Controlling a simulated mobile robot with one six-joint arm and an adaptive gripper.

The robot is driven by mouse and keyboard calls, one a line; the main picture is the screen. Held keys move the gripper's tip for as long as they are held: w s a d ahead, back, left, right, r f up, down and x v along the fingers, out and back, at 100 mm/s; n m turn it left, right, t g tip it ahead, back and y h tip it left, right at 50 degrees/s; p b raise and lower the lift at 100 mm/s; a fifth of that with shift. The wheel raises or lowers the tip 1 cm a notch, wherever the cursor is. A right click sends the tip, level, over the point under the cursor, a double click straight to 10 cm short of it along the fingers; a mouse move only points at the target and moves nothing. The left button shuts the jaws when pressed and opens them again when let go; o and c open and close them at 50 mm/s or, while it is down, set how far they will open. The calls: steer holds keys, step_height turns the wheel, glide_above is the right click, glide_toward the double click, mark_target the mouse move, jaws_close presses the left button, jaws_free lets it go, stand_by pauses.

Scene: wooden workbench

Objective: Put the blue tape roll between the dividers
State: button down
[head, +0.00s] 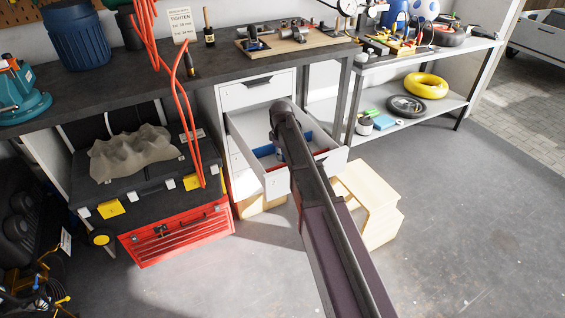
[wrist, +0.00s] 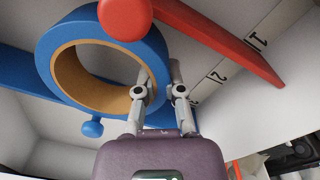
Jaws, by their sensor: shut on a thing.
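The blue tape roll (wrist: 67,45) has a tan cardboard core and fills the upper left of the wrist view. My gripper (wrist: 158,78) is shut on its ring wall, one finger inside the hole and one outside. A red divider (wrist: 225,42) with a round red knob (wrist: 125,14) crosses the top, and the knob overlaps the roll's edge. A blue divider (wrist: 18,72) passes behind the roll; a blue knob (wrist: 92,128) shows below it. I cannot tell the roll's height against the dividers. In the head view my arm hides most of the gripper over the open drawer (head: 276,184).
The drawer wall carries marks "1" and "2" (wrist: 219,77). A light wooden step (head: 375,195) stands right of the drawer. A red toolbox (head: 175,235) and an orange hose (head: 186,100) are at the left. The floor at the right is clear.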

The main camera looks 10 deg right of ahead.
steer(key=shift+f+b, duration=0.7)
steer(key=shift+f, duration=0.3)
steer(key=shift+f+b, duration=0.3)
steer(key=c, duration=0.8)
jaws_free()
steer(key=shift+o, duration=0.2)
steer(key=shift+r, duration=0.2)
step_height(320, 180, up, 12)
steer(key=p, duration=1.2)
steer(key=shift+s+a+r+p, duration=0.1)
steer(key=shift+p, duration=0.2)
steer(key=shift+s, duration=0.1)
